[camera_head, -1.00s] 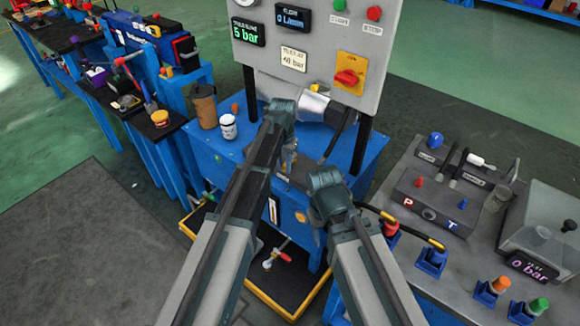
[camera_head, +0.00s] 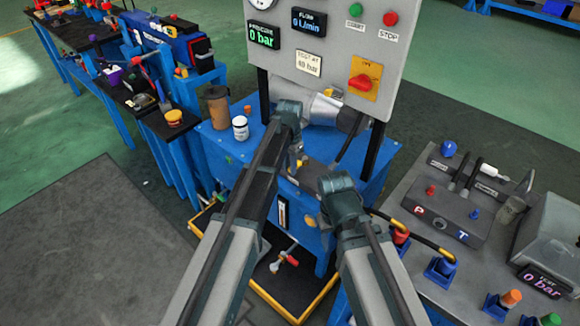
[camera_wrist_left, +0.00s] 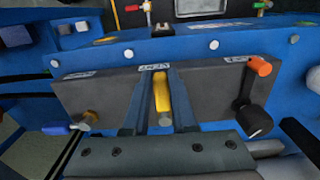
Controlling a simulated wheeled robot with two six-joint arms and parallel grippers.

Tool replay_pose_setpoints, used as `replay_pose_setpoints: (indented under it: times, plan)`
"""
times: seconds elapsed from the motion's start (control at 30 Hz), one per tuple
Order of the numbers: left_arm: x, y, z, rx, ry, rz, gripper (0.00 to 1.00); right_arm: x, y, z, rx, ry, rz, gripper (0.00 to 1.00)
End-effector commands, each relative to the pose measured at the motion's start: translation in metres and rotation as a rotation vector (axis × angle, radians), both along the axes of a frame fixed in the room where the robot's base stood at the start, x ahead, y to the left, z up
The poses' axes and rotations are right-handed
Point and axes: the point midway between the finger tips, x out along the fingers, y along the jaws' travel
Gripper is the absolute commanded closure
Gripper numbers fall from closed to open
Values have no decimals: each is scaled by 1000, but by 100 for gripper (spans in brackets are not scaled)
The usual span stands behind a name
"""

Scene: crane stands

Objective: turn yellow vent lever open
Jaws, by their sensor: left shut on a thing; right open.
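In the left wrist view, the yellow vent lever (camera_wrist_left: 161,92) stands between the two dark fingers of my left gripper (camera_wrist_left: 162,98), which is shut on it. The lever points straight up and down in that picture, on a grey block (camera_wrist_left: 212,88) with a small label above. In the head view, my left gripper (camera_head: 294,166) is at the front of the blue power unit (camera_head: 374,188), under the panel, and the lever is hidden there. My right gripper (camera_head: 336,186) is lower and to the right, apart from the lever, its fingers mostly hidden by its wrist.
The grey panel (camera_head: 330,60) shows pressure 0 bar and has a red switch (camera_head: 360,82). A brown cup (camera_head: 217,107) and a white jar (camera_head: 240,128) stand left of my left arm. An orange-tipped black handle (camera_wrist_left: 256,95) sits right of the lever. A grey bench (camera_head: 415,240) stands right.

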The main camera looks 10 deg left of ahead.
Motion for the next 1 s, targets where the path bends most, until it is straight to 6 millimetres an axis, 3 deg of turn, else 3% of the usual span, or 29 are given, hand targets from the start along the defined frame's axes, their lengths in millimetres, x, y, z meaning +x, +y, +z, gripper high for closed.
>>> replay_pose_setpoints:
  times: [0.07, 0.1, 0.23, 0.67, 1.0]
  plan:
    - [1, 1, 0, 3, -3, 0, 100, 0, 0, 0, 0, 0, 0, 50]
    - [2, 1, 0, 3, -3, 1, 68, 0, 0, 0, 0, 0, 0, 50]
    - [1, 1, 0, 2, -3, 1, 45, 0, 0, 0, 0, 0, 0, 50]
    - [1, 0, 4, 1, -2, 1, 45, 0, 0, 4, 0, 0, 0, 50]
    - [1, 0, 36, 1, -2, 1, 45, 0, 0, 36, 0, 0, 0, 50]
